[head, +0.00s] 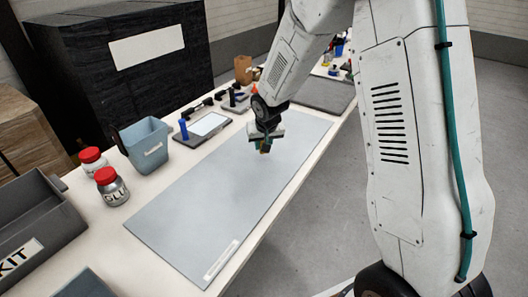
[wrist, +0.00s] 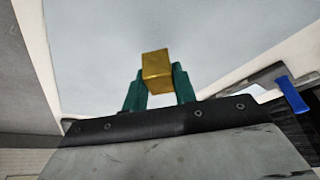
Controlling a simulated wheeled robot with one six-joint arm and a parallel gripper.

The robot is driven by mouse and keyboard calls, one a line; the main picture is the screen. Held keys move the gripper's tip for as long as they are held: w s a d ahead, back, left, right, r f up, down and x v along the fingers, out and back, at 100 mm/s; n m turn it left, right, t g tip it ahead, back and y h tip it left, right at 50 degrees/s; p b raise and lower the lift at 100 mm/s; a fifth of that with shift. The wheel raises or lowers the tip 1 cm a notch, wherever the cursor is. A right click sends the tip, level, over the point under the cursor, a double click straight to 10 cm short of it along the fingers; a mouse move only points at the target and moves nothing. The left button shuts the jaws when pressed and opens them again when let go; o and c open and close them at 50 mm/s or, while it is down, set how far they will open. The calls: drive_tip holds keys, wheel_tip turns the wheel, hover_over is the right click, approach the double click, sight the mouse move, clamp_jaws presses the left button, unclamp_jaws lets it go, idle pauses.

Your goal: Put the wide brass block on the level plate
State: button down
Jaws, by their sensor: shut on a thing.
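My gripper (head: 264,141) is over the far part of the grey-blue mat, fingers pointing down. Its green fingers are shut on a brass block (wrist: 156,70), which sits between the fingertips in the wrist view. In the head view only a small bit of the block (head: 265,149) shows below the fingers. The block seems to be above the mat; the gap is hard to judge. A flat pale plate in a dark frame (head: 209,124) lies left of my gripper, beside the mat; it may be the level plate.
The mat (head: 200,200) is bare apart from a label strip. A blue-grey bin (head: 147,147), a blue upright handle (head: 184,129) and red-lidded jars (head: 111,187) stand along its left side. A grey KIT tray (head: 40,225) is at the near left. More tools lie at the far end.

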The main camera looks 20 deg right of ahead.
drive_tip(key=shift+f, duration=1.75)
drive_tip(key=shift+f, duration=0.2)
drive_tip(key=c, duration=1.1)
unclamp_jaws()
